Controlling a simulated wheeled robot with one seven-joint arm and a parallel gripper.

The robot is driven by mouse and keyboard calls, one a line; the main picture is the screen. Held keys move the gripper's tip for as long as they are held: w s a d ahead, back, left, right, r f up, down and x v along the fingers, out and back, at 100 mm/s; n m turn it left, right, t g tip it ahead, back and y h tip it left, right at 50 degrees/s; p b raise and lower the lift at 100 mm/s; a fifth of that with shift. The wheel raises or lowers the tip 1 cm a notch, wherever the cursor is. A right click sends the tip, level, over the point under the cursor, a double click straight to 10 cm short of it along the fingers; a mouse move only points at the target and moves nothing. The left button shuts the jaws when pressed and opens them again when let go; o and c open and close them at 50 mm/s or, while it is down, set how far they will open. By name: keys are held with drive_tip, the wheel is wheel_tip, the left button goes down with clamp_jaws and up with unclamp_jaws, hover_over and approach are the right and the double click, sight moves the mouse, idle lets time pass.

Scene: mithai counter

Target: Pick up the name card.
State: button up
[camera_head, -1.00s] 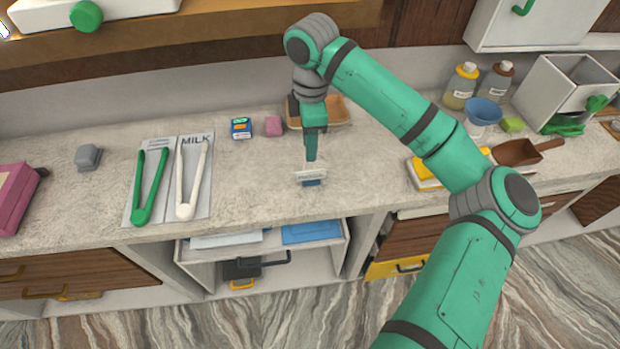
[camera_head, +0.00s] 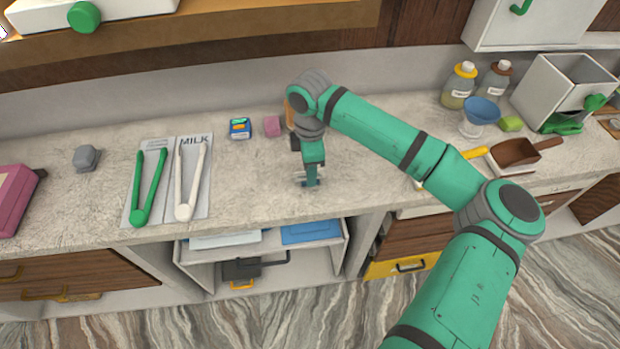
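The name card (camera_head: 300,179) stands near the front of the stone counter (camera_head: 250,185), right of the tongs. Only a pale edge and a bit of its blue-grey foot show, because my gripper covers most of it. My gripper (camera_head: 311,177) points straight down, with its fingertips right at the card. The fingers overlap the card in this view, so I cannot tell whether they are closed on it or around it.
Green tongs (camera_head: 148,190) and white tongs (camera_head: 190,185) lie on a mat at left. A small blue box (camera_head: 240,128) and a pink block (camera_head: 272,126) lie behind. The counter's front edge is close.

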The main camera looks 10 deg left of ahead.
drive_tip(key=shift+f, duration=0.35)
idle(0.6)
drive_tip(key=c, duration=0.6)
